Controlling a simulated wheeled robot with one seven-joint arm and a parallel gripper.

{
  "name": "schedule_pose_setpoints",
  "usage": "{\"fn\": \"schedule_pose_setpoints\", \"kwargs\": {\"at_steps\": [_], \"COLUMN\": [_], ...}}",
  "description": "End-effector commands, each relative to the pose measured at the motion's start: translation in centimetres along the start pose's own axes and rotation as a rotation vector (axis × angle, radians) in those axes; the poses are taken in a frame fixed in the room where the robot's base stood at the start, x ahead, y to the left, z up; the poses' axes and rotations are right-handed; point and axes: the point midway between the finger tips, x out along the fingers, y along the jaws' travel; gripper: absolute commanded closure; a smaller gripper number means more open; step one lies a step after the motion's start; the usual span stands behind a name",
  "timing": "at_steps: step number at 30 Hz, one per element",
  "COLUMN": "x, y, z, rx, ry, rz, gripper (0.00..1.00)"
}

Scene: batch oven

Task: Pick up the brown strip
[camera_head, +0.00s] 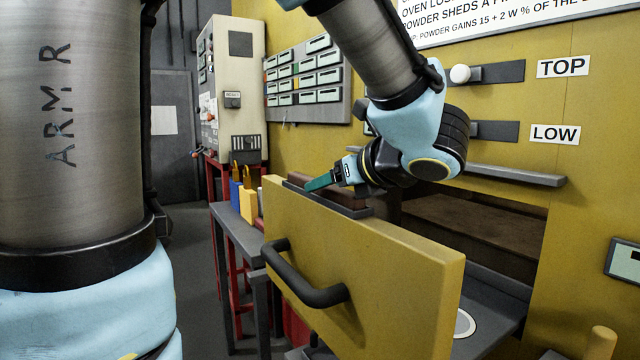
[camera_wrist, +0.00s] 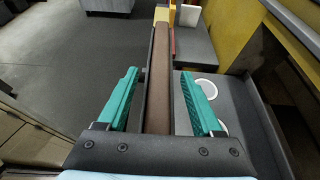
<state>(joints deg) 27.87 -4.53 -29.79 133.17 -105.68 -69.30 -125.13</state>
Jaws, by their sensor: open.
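The brown strip (camera_wrist: 158,85) is long and narrow. In the wrist view it runs lengthwise between the two teal fingers of my gripper (camera_wrist: 158,75), with a visible gap on each side. My fingers are open and not closed on it. In the head view my gripper (camera_head: 312,184) is tilted down over the top edge of the yellow oven door, and a reddish-brown piece (camera_head: 352,193) shows behind its fingers. I cannot tell how far the fingertips reach down beside the strip.
The yellow door (camera_head: 370,270) with a black handle (camera_head: 300,280) stands pulled out before the dark oven opening (camera_head: 480,220). A grey tray (camera_wrist: 240,110) with white rings lies right of the strip. A side table (camera_head: 240,232) holds blue and yellow blocks.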

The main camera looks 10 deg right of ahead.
Motion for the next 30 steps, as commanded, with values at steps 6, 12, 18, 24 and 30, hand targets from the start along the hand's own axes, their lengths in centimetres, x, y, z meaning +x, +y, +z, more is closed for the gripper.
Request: {"fn": "schedule_pose_setpoints", "kwargs": {"at_steps": [6,12,18,24,30], "x": [0.07,0.05,0.04,0.04,0.04], "y": [-0.01,-0.01,-0.01,-0.01,-0.01], "z": [-0.04,-0.04,-0.04,-0.04,-0.04], "rx": [0.0,0.0,0.0,0.001,0.001], "ry": [0.0,0.0,0.0,0.0,0.0], "rz": [-0.001,0.0,0.0,0.0,0.0], "gripper": [0.34,0.56,0.79,1.0,1.0]}}
